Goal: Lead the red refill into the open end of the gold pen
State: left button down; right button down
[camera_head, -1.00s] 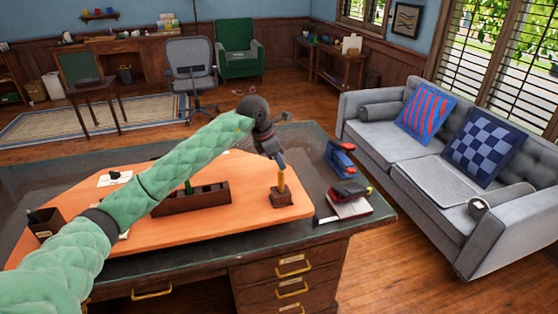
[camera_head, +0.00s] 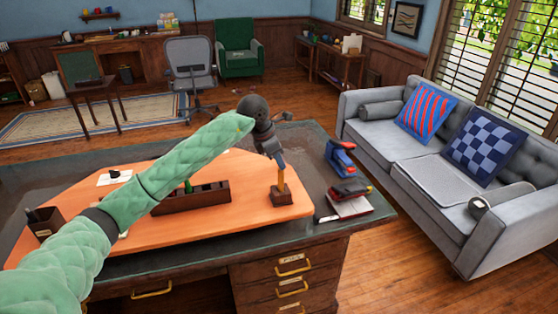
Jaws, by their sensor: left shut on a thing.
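The gold pen (camera_head: 281,177) stands upright in a small wooden block (camera_head: 281,196) near the right end of the orange desk top. My left gripper (camera_head: 279,160) reaches down from above, with its fingertips right at the pen's upper end. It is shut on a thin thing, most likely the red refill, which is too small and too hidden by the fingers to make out. I cannot tell whether the refill touches the pen or is inside its open end. My right gripper is not in view.
A dark wooden tray (camera_head: 212,200) lies left of the pen, partly behind my arm. A blue stapler (camera_head: 341,158) and a red-and-black thing (camera_head: 350,189) on papers stand to the right. A pen cup (camera_head: 45,224) stands at far left. The orange surface around the block is clear.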

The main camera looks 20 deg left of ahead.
pick_arm(q)
jog(key=shift+f+b, duration=0.35)
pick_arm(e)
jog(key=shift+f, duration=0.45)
pick_arm(q)
jog(key=c, duration=1.3)
grip_release()
jog(key=shift+a+r, duration=0.15)
jog(key=shift+r, duration=0.2)
jog(key=b+v, duration=0.2)
jog(key=v, duration=0.5)
jog(key=shift+s, duration=0.1)
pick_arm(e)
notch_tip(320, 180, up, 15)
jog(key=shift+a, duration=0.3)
